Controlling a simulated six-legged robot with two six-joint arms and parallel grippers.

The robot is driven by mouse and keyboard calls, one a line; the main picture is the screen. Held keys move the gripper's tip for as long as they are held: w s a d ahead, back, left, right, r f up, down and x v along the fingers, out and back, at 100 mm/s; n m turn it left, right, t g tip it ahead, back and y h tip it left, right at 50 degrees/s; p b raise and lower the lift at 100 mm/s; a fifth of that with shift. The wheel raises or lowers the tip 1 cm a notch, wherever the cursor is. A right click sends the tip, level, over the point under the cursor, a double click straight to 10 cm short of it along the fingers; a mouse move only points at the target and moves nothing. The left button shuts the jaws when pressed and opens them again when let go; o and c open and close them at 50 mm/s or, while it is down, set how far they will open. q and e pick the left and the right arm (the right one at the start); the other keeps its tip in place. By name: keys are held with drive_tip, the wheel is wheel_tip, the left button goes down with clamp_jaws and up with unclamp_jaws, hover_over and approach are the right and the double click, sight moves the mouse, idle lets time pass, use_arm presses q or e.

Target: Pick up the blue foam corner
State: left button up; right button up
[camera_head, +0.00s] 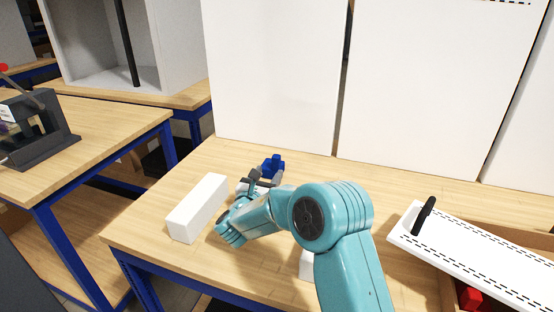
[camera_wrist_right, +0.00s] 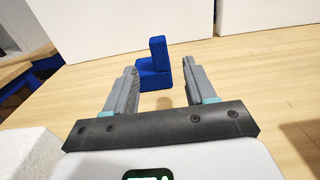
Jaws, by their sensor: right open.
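The blue foam corner (camera_head: 272,166) stands on the wooden table, near the tall white panels at the back. In the right wrist view the blue foam corner (camera_wrist_right: 156,66) shows as an L-shaped block with one upright part, ahead of the fingertips and in line with the space between the fingers. My right gripper (camera_head: 264,176) is open and empty, just short of the foam corner; its two grey fingers (camera_wrist_right: 161,82) are apart in the right wrist view. My left gripper is not in view.
A white block (camera_head: 198,207) lies left of my right gripper. Tall white panels (camera_head: 272,75) stand behind the foam corner. A white slotted panel with a black handle (camera_head: 470,255) lies over a wooden box at the right, with something red (camera_head: 474,298) inside.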

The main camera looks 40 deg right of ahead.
sight(278, 158)
drive_tip(key=p+x, duration=0.1)
drive_tip(key=x, duration=0.9)
clamp_jaws()
